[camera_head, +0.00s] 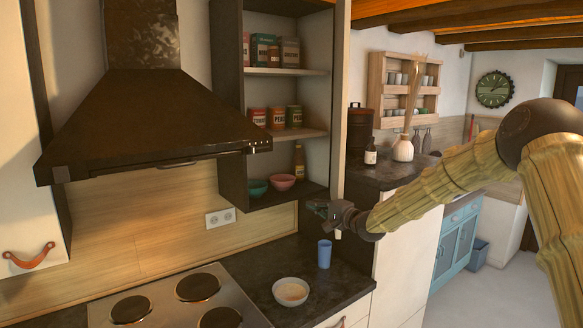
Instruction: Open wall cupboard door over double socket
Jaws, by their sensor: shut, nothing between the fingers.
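The wall cupboard (228,85) hangs above the double socket (220,218), right of the hood. Its front stands open, with its shelves in full view. A narrow cream panel (342,90) runs down its right edge. It looks like the door swung outward and seen nearly edge-on; no pull shows on it. My gripper (312,207) is shut and empty, near the lower end of this panel and the cupboard's lower right corner. Whether it touches the panel I cannot tell.
Inside are tins (276,118), boxes (264,50), a green bowl (258,188) and a pink bowl (282,183). A blue cup (324,254) and a white bowl (291,292) stand on the counter below. The hood (140,120) juts out left. Another cupboard door with a leather pull (29,256) is shut.

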